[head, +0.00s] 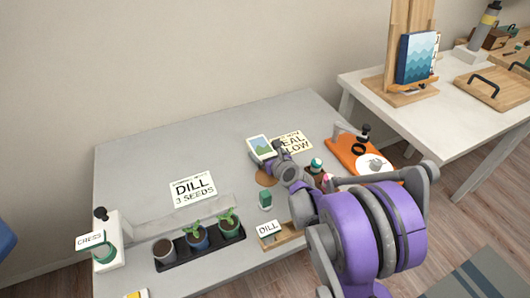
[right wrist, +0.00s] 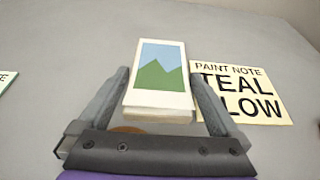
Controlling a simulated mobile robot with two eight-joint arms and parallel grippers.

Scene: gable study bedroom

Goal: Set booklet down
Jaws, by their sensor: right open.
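The booklet (head: 260,146), white with a blue and green mountain picture, is on the grey table's far part, just left of the paint note. It also shows in the right wrist view (right wrist: 161,72), between the two fingers. My right gripper (head: 267,160) reaches in from the lower right and is open. Its fingers (right wrist: 160,88) stand on either side of the booklet's near end, with small gaps showing. Whether the booklet lies fully flat I cannot tell. My left gripper is in neither view.
The paint note (head: 292,143) lies right of the booklet, close to my right finger. A Dill seeds sheet (head: 193,187), potted seedlings in a black tray (head: 177,262) and an orange board (head: 345,150) lie around. The table's back left is clear.

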